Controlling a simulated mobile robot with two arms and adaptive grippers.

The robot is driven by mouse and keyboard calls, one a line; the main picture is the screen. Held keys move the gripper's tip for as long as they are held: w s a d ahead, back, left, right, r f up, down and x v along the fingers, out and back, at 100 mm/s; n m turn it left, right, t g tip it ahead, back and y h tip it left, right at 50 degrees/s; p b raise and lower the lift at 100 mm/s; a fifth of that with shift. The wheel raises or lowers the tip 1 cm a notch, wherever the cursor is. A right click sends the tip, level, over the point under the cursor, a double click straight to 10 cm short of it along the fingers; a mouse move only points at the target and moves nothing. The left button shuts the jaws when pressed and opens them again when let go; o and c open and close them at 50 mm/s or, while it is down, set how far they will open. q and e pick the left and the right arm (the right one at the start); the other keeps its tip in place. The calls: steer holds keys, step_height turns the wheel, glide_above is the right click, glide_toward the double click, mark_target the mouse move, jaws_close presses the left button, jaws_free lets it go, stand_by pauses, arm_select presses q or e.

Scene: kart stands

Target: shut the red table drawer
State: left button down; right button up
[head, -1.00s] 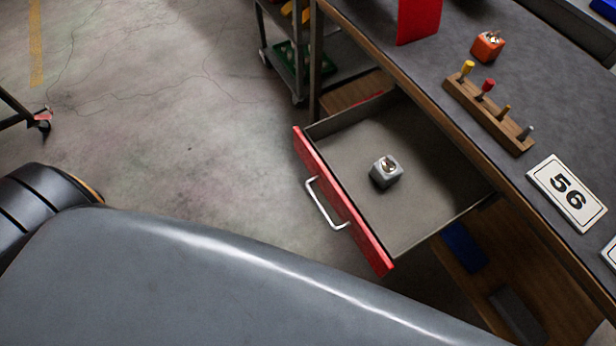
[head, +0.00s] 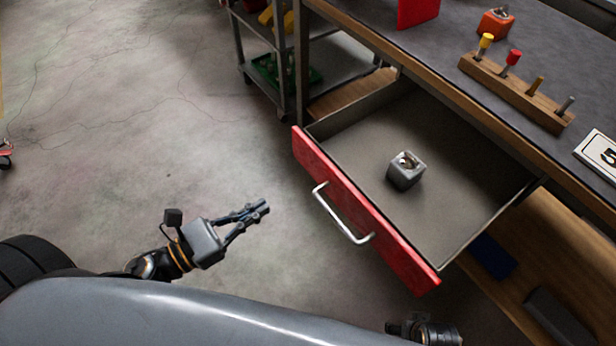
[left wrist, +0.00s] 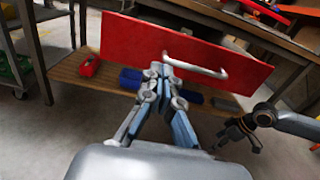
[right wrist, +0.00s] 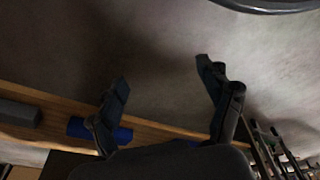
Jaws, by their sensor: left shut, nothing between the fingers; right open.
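The red table drawer (head: 365,212) is pulled out of the workbench, with a metal handle (head: 341,213) on its red front. In the left wrist view the red front (left wrist: 130,45) is ahead of the shut fingers (left wrist: 158,72). My right gripper (right wrist: 162,75) is open and empty in the right wrist view, facing the floor and the lower shelf. In the head view only part of my right arm shows at the bottom edge.
A wheeled cart (head: 270,45) stands behind the drawer. A lower shelf (head: 560,255) holds blue and dark boxes.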

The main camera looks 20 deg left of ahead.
mark_target(324, 170)
arm_select(q)
steer(key=p+x, duration=0.2)
steer(key=x, duration=1)
steer(key=shift+w+d, duration=0.1)
steer(key=shift+w, duration=0.05)
steer(key=shift+w+d, duration=0.3)
steer(key=shift+w, duration=0.05)
arm_select(e)
steer(key=s+f, duration=0.4)
steer(key=f, duration=0.3)
steer(key=shift+s+d, duration=0.35)
steer(key=shift+s, duration=0.05)
